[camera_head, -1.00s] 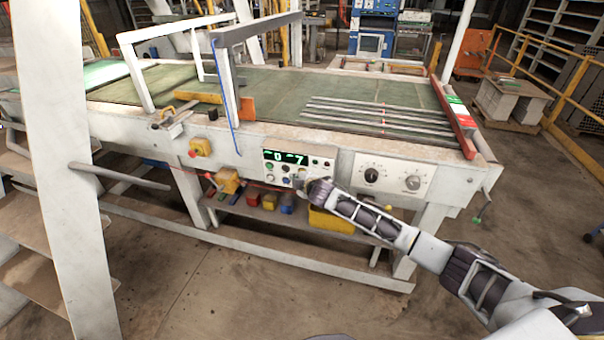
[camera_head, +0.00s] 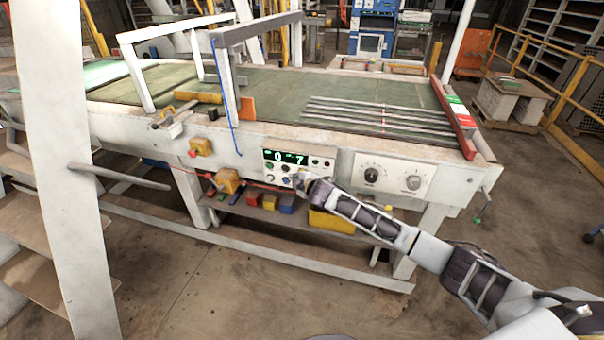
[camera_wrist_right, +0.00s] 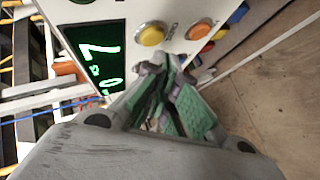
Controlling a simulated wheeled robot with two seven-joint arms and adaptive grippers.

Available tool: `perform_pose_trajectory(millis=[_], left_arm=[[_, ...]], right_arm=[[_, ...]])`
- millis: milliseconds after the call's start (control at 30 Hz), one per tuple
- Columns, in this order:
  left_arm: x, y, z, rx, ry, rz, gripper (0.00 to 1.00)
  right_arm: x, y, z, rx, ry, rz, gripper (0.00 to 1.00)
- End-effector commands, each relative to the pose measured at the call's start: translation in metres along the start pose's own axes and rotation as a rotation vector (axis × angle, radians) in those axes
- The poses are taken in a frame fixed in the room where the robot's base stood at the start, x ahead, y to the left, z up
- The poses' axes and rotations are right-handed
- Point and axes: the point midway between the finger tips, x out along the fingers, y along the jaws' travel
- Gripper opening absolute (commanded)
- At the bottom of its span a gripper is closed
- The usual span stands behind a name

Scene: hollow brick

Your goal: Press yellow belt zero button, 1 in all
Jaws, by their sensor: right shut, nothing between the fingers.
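The control panel (camera_head: 322,161) is on the front of the conveyor table, with a green-lit display (camera_head: 285,157) that reads 0 and 7. In the right wrist view, a round yellow button (camera_wrist_right: 152,34) and an orange button (camera_wrist_right: 201,30) sit beside the display (camera_wrist_right: 95,50). My right gripper (camera_head: 299,178) is at the lower part of the panel; in the right wrist view its fingers (camera_wrist_right: 166,68) are shut and empty, tips just below the yellow button. I cannot tell whether they touch the panel. In the head view the gripper hides part of the button row. My left gripper is not in view.
A second panel with two dials (camera_head: 392,178) is to the right. A yellow box with a red button (camera_head: 202,147) is to the left. Colored bins (camera_head: 287,204) stand on the shelf below. A white post (camera_head: 62,150) rises at the left.

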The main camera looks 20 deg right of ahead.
Motion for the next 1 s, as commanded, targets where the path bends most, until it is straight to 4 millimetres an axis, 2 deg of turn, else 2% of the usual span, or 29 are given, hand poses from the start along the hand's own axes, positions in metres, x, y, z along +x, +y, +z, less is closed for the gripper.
perform_pose_trajectory(millis=[1000], left_arm=[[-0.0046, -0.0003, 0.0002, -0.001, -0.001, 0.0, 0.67]], right_arm=[[0.0058, 0.0047, 0.0044, 0.0, 0.0, 0.0, 0.0]])
